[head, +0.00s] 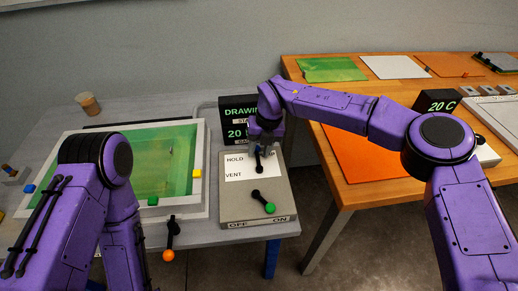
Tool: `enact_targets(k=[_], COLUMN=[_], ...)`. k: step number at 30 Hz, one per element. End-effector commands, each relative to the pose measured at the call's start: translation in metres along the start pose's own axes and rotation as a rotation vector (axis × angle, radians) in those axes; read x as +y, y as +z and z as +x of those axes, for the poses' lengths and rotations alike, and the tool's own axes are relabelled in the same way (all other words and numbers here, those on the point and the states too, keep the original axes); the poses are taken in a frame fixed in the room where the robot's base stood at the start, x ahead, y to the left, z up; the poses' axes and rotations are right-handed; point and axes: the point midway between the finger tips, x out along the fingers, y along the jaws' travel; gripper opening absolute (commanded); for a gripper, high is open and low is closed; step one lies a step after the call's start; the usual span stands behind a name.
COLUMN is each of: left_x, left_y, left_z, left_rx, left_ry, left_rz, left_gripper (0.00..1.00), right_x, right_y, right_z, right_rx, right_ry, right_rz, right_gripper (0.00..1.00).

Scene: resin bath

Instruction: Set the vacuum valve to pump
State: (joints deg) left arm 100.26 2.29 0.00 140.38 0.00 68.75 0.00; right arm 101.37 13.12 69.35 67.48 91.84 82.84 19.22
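The grey control box (230,208) stands at the right end of the grey table. Its white label (237,172) shows HOLD and VENT; the part to the right is covered by my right gripper. The black valve handle (259,166) sits on this label, its upper end at the gripper. My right gripper (265,143) is over the top of the box, at or just above the handle. Its fingers are small and partly hidden, so I cannot tell if they grip it. My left arm folds down at the left, and its gripper is out of view.
A green-knobbed lever (269,207) is on the box near OFF and ON. A dark display (236,107) behind reads DRAWIN and 20, partly covered by my arm. The white-rimmed green bath (203,160) lies left. An orange-knobbed lever (169,254) hangs at its front. A wooden table (348,192) stands right.

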Motion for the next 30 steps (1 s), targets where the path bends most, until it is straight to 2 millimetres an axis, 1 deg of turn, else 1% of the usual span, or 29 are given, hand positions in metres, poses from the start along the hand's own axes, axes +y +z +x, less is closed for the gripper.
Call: enact_targets(k=[8, 11, 18, 21, 25, 30], left_x=[0.000, 0.000, 0.001, 0.001, 0.001, 0.001], left_y=[0.000, 0.001, 0.004, 0.005, 0.005, 0.005], left_z=[0.001, 0.003, 0.011, 0.011, 0.012, 0.012], left_rx=[0.000, 0.000, 0.000, 0.000, 0.000, 0.000], left_ry=[0.000, 0.000, 0.000, 0.000, 0.000, 0.000], left_rz=[0.000, 0.000, 0.000, 0.000, 0.000, 0.000], left_gripper=[0.00, 0.00, 0.00, 0.00, 0.00, 0.00], right_x=[0.000, 0.000, 0.000, 0.000, 0.000, 0.000], right_y=[-0.001, 0.000, 0.000, 0.000, 0.000, 0.000], right_z=[-0.001, -0.014, -0.071, -0.090, -0.102, -0.105], right_rx=[0.004, 0.001, -0.001, 0.001, 0.002, 0.003], right_ry=[-0.001, 0.000, 0.000, 0.000, -0.001, 0.000], right_rz=[0.000, 0.000, 0.001, 0.001, -0.001, -0.001], right_gripper=[0.38, 0.38, 0.38, 0.38, 0.38, 0.38])
